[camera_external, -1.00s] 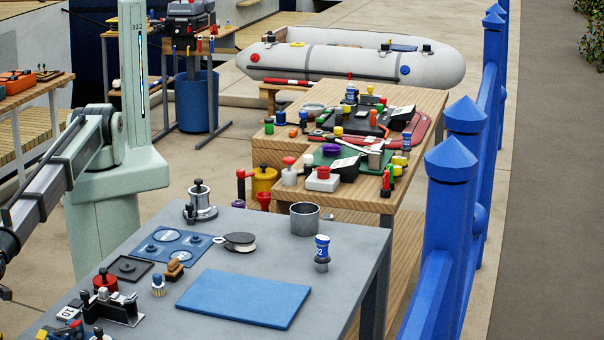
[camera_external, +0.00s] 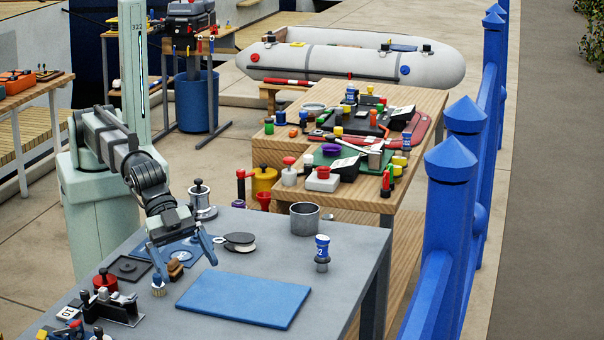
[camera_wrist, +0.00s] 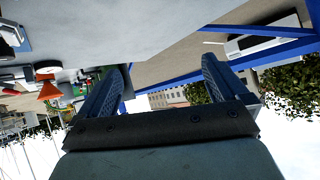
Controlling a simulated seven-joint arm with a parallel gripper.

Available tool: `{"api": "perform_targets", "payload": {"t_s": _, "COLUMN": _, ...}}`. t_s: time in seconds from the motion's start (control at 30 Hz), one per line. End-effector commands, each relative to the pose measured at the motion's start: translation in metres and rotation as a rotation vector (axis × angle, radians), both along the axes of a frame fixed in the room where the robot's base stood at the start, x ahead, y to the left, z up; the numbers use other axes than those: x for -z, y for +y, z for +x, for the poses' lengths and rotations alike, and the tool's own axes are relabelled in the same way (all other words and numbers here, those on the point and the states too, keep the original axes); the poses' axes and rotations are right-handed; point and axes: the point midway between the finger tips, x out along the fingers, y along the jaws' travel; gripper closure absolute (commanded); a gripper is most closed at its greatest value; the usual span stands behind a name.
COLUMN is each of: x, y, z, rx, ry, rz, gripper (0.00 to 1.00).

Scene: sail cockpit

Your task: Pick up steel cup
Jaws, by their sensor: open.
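The steel cup (camera_external: 304,219) is a plain grey metal cylinder, open at the top, standing upright near the far edge of the grey table in the external view. My gripper (camera_external: 185,268) is open and empty. It is over the left part of the table, to the left of the cup and nearer the camera, above the blue recessed plate and beside a small brush. In the wrist view my two blue fingers (camera_wrist: 160,90) are spread apart with nothing between them. I cannot make out the cup in the wrist view.
A blue mat (camera_external: 244,299) lies flat on the grey table (camera_external: 345,258). A silver winch-like piece (camera_external: 201,203) stands behind my gripper.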

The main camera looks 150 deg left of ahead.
Motion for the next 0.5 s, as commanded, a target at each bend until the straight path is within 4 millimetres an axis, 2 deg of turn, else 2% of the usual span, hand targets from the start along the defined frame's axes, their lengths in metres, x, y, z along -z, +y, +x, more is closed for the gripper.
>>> {"api": "perform_targets", "payload": {"t_s": 0.03, "x": -0.001, "y": 0.036, "z": -0.013, "rx": -0.091, "ry": 0.039, "rz": -0.044, "gripper": 0.0}}
{"api": "perform_targets", "payload": {"t_s": 0.2, "x": -0.001, "y": 0.141, "z": -0.063, "rx": -0.432, "ry": 0.163, "rz": -0.195, "gripper": 0.0}}
{"api": "perform_targets", "payload": {"t_s": 0.27, "x": -0.002, "y": 0.175, "z": -0.085, "rx": -0.561, "ry": 0.198, "rz": -0.246, "gripper": 0.0}}
{"api": "perform_targets", "payload": {"t_s": 0.4, "x": -0.008, "y": 0.247, "z": -0.143, "rx": -0.877, "ry": 0.259, "rz": -0.354, "gripper": 0.0}}
{"api": "perform_targets", "payload": {"t_s": 0.5, "x": -0.013, "y": 0.288, "z": -0.185, "rx": -1.094, "ry": 0.285, "rz": -0.417, "gripper": 0.0}}
